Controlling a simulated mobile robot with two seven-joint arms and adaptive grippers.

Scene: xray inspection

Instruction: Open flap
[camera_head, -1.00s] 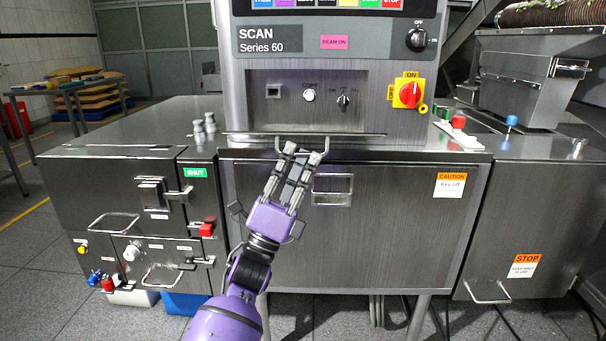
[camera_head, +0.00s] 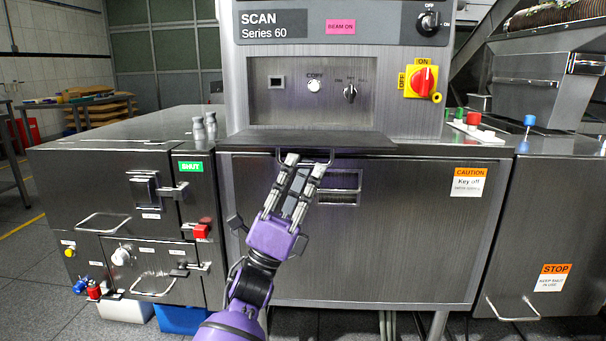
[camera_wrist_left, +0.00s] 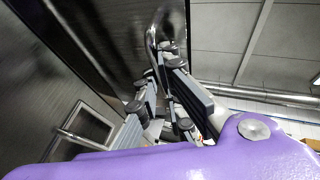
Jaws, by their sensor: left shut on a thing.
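A dark flat flap (camera_head: 345,142) sticks out as a ledge at the foot of the scan console, above the large steel front panel. A thin metal handle (camera_head: 328,160) hangs at its front edge. My left gripper (camera_head: 303,160) reaches up from below and is shut on this handle, with its fingers just under the flap's edge. In the left wrist view the fingers (camera_wrist_left: 163,85) close around the looped metal handle (camera_wrist_left: 152,35) beside a dark steel surface. The exact contact is partly hidden by the fingers. My right gripper is not in view.
The console (camera_head: 400,100) stands above the flap with knobs and a red-and-yellow switch (camera_head: 422,82). A recessed handle (camera_head: 340,187) lies right of my fingers on the front panel (camera_head: 410,240). A left cabinet (camera_head: 100,185) carries latches and handles. Floor shows in front.

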